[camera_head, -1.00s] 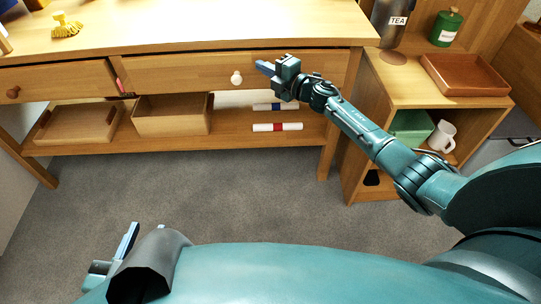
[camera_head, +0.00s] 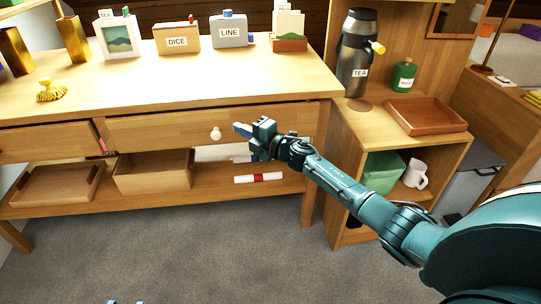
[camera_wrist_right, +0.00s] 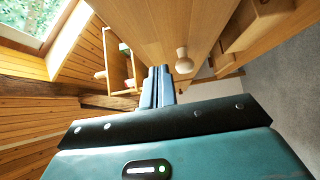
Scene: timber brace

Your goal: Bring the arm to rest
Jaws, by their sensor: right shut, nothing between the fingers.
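My right gripper (camera_head: 240,130) is shut and empty. It is in front of the desk's right drawer (camera_head: 165,131), just right of its round white knob (camera_head: 216,134). In the right wrist view the closed fingers (camera_wrist_right: 158,82) point along the drawer front, with the knob (camera_wrist_right: 184,62) beside them and a visible gap between. My right arm reaches in from the right, stretched out over the floor. Of my left gripper (camera_head: 125,301), only small tips show at the bottom edge of the head view; its jaws cannot be made out.
The desk top (camera_head: 200,85) holds labelled boxes and a yellow brush (camera_head: 51,91). Trays and a red-banded white roll (camera_head: 258,178) lie on the lower shelf. A side cabinet with a TEA flask (camera_head: 357,55) and brown tray (camera_head: 426,116) stands right, near my forearm. The grey floor (camera_head: 170,250) is clear.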

